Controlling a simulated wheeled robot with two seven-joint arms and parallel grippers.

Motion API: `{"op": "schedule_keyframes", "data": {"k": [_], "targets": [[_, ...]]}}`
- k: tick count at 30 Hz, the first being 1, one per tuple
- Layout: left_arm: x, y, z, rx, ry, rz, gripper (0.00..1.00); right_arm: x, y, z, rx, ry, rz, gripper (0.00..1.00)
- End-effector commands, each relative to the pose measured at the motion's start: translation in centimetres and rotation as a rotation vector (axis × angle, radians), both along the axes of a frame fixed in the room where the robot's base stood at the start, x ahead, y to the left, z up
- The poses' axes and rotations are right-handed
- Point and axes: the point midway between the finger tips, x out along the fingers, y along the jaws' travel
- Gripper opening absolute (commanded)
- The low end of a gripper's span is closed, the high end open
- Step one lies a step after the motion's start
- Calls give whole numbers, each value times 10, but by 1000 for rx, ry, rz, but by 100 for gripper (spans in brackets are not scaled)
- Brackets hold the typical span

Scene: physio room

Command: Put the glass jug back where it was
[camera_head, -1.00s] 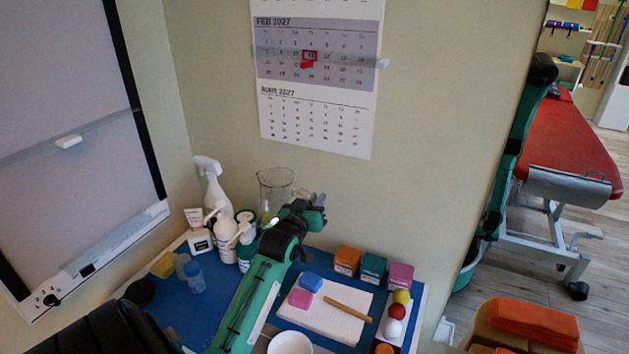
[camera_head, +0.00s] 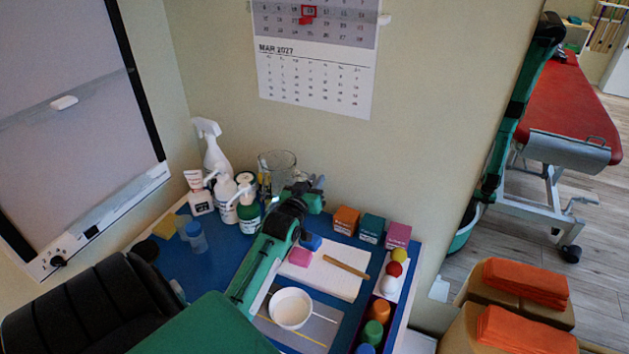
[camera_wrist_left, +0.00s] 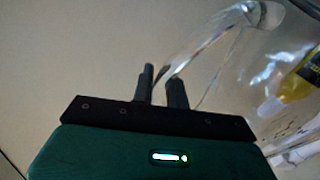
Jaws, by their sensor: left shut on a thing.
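The clear glass jug (camera_head: 283,165) is at the back of the blue-topped table (camera_head: 208,259), right of the white bottles. My left gripper (camera_head: 312,187) is at the jug's right side and shut on it. In the left wrist view the two fingers (camera_wrist_left: 163,88) meet the clear jug (camera_wrist_left: 215,60), and its curved glass runs up to the right. The jug's lower part is hidden in the head view, so I cannot tell whether it touches the table. My right gripper is not in view.
A white spray bottle (camera_head: 214,150) and several pump bottles and jars crowd the jug's left. Small boxes (camera_head: 346,220) stand to the right. A notepad (camera_head: 325,267) and a white bowl (camera_head: 290,308) lie in front.

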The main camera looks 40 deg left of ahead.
Motion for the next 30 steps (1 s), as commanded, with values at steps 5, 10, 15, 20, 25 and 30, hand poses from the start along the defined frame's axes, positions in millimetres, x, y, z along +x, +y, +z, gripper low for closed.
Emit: {"op": "schedule_keyframes", "data": {"k": [5, 10, 15, 20, 25, 30], "targets": [[0, 0, 0, 0, 0, 0, 37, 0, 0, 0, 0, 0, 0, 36], [0, 0, 0, 0, 0, 0, 37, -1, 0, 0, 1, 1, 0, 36], [-5, -1, -1, 0, 1, 0, 37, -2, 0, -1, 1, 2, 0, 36], [-26, -8, -2, -1, 2, 1, 37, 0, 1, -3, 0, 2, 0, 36], [-58, -19, -2, -1, 2, 0, 37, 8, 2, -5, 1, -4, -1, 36], [-87, -28, -1, -2, 3, 0, 37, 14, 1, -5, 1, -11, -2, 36]]}}
